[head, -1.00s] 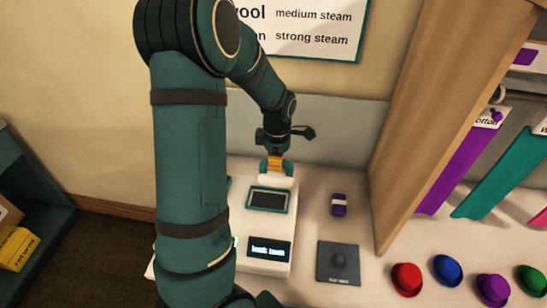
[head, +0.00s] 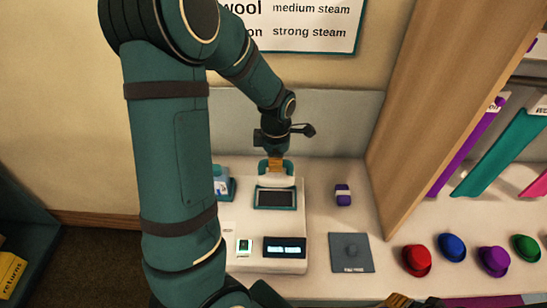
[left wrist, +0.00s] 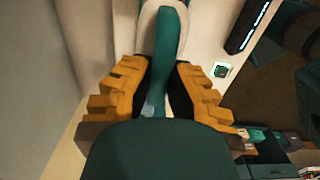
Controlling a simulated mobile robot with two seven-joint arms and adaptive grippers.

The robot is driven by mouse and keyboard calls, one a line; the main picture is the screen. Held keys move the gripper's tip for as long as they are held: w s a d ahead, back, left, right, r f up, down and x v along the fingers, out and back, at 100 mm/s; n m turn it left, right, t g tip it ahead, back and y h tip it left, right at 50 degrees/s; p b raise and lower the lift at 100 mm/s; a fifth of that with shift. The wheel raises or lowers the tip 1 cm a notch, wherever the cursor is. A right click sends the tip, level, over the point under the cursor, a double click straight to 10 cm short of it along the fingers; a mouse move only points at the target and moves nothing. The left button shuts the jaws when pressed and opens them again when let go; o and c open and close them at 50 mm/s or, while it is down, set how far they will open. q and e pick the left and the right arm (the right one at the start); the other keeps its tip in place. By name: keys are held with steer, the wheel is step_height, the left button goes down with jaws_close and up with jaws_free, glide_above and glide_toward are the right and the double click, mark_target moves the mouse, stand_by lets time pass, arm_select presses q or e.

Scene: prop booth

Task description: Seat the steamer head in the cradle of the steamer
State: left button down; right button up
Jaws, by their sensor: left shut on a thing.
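The steamer (head: 240,262) is a white box on the counter with a lit dark display. On its top is a dark rectangular recess with a teal rim (head: 275,197), which looks like the cradle. My left gripper (head: 276,163) is shut on the teal handle of the steamer head (head: 277,181), at the far side of this recess. In the left wrist view the orange fingers (left wrist: 158,85) flank the teal handle (left wrist: 167,45). Whether the head touches the steamer is unclear. An orange and dark piece at the bottom edge may be my right gripper (head: 402,301), mostly cut off.
A teal-and-blue bottle-like item (head: 222,184) stands left of the steamer.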

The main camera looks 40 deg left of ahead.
mark_target(276, 176)
arm_select(q)
steer(key=shift+f, duration=0.1)
steer(key=shift+f+b, duration=2.55)
steer(key=shift+f, duration=0.6)
steer(key=shift+f+b, duration=1.05)
steer(key=shift+f, duration=0.4)
steer(key=c, duration=1)
jaws_free()
steer(key=shift+s, duration=0.1)
